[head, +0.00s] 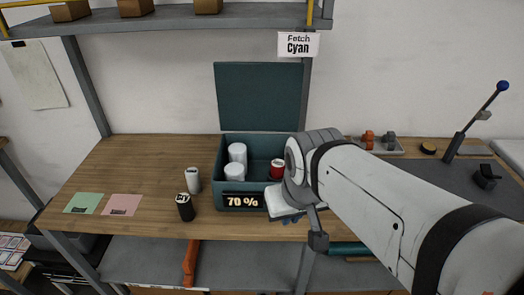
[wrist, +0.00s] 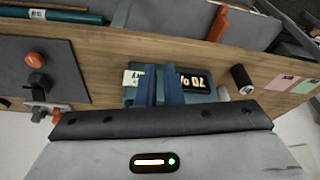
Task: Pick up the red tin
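The red tin (head: 277,168) stands inside a dark teal box (head: 262,142) with its lid raised, in the right part of the box, with a pale top. My gripper (head: 290,216) is low at the box's front right corner, below and right of the tin, partly hidden by my arm. In the wrist view its two blue fingers (wrist: 159,84) appear a little apart, with nothing seen between them. They cover part of the box's "70 %" front. The tin cannot be made out in the wrist view.
White tins (head: 236,152) stand in the box's left part. A white tin (head: 193,181) and a black tin (head: 185,207) stand left of it. Green (head: 83,203) and pink (head: 121,205) cards lie farther left. A shelf (head: 170,20) hangs above. The wooden tabletop (head: 140,165) is mostly clear on the left.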

